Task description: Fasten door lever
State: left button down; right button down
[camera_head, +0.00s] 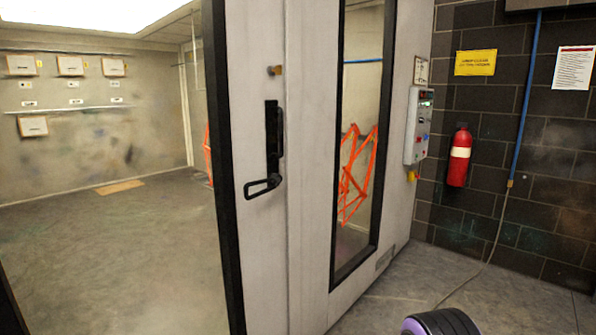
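The black door lever (262,187) is at the lower end of a dark vertical plate (273,130) on the pale spraybooth front. Its looped handle sticks out to the left, roughly level with a slight downward tilt. The pale door panel (258,240) has a thick black edge on its left side. I cannot tell whether the door is fully closed. Neither of my grippers is in view. A black and purple rounded part, probably of my own arm, shows at the bottom edge, well away from the lever.
An orange frame (357,175) shows through the narrow window. A control box (418,125) is mounted right of it. A red extinguisher (459,157) and a blue pipe (522,100) are on the dark block wall. A cable crosses the otherwise clear right floor (510,297).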

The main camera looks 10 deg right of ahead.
aim_at(274, 179)
jog(key=z, duration=0.2)
jog(key=i, duration=0.9)
jog(key=u, duration=0.25)
